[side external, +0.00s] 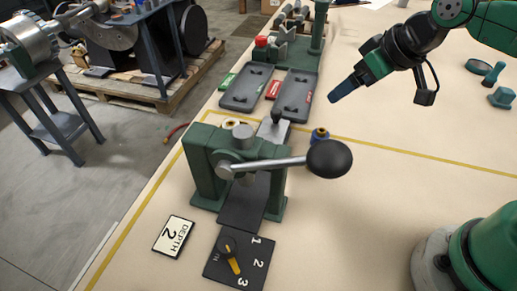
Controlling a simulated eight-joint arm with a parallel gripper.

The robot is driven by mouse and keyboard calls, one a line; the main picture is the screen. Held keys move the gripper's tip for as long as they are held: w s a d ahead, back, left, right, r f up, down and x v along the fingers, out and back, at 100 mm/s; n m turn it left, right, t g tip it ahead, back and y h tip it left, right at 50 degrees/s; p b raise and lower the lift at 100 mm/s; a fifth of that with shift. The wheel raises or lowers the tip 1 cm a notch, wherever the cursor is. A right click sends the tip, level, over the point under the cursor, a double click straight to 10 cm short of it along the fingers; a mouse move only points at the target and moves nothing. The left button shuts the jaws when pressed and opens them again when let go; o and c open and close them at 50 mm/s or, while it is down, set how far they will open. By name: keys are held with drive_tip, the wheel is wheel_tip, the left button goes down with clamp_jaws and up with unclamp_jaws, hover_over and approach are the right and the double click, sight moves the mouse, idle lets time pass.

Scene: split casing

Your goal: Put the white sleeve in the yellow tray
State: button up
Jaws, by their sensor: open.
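A small white ring-shaped part (231,123) with a brownish centre shows just behind the green press; it may be the white sleeve, and its lower part is hidden by the press. I can make out no yellow tray in this view; the two trays at the back are dark grey. My gripper (334,97) is open, with blue-grey fingers angled down to the left. It is above the table, to the right of the trays and apart from the white part. Nothing shows between its fingers.
A green lever press (204,170) with a black ball handle (329,158) stands in the middle. A blue part (319,135) is behind the handle. Dark trays (246,104) (294,112) lie farther back. A dial plate (262,262) and "DEPTH 2" card (173,236) lie in front. The right table is mostly clear.

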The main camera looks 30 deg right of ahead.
drive_tip(key=s, duration=0.1)
drive_tip(key=s+d+f+m, duration=0.1)
drive_tip(key=s+d+m+h, duration=0.1)
drive_tip(key=shift+f+t, duration=0.3)
drive_tip(key=shift+t, duration=0.1)
idle(0.9)
